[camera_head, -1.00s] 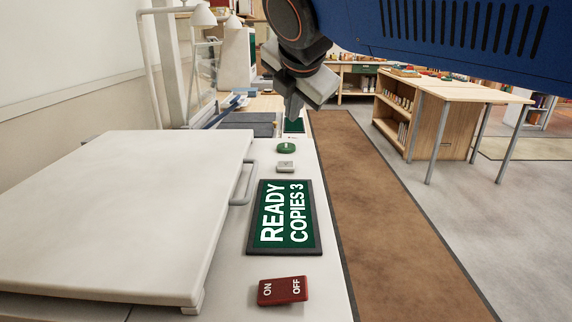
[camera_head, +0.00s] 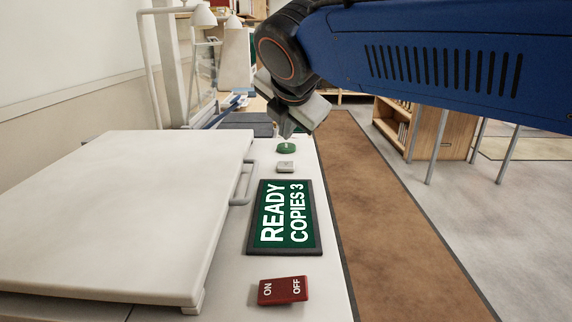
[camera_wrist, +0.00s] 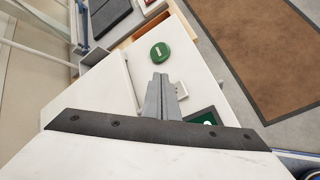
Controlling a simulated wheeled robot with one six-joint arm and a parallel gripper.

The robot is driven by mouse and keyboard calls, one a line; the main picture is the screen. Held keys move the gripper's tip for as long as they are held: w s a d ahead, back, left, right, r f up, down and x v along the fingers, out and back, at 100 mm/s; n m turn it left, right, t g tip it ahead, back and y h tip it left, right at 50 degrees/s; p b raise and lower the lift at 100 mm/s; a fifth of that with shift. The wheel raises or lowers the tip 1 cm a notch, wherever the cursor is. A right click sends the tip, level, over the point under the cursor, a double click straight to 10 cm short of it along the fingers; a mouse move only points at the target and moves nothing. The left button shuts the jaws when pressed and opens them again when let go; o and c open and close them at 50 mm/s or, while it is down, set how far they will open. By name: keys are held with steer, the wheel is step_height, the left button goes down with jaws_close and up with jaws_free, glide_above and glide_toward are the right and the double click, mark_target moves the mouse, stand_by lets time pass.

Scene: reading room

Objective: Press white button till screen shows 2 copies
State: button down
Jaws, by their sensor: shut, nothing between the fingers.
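The screen (camera_head: 285,222) on the copier's control strip reads READY COPIES 3. A small white button (camera_head: 285,167) sits just behind it, and a green button (camera_head: 286,147) sits behind that. My gripper (camera_head: 285,134) is shut and empty, tip down, above the area of the green button in the head view. In the wrist view, my shut fingers (camera_wrist: 161,82) point toward the strip, between the green button (camera_wrist: 160,52) and a corner of the screen (camera_wrist: 203,117). The white button (camera_wrist: 180,88) shows partly behind the fingers. I see no contact with either button.
A red ON/OFF switch (camera_head: 283,290) lies in front of the screen. The white copier lid (camera_head: 120,215) with a grey handle (camera_head: 243,184) is to the left. A brown floor runner (camera_head: 375,210) lies to the right. Lamps and dark trays stand behind.

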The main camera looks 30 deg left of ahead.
mark_target(286, 167)
steer(key=shift+f, duration=2.15)
steer(key=shift+f, duration=0.15)
stand_by(0.4)
steer(key=shift+f, duration=0.3)
steer(key=shift+f, duration=0.5)
stand_by(1.0)
steer(key=shift+r, duration=0.95)
steer(key=shift+r, duration=2.5)
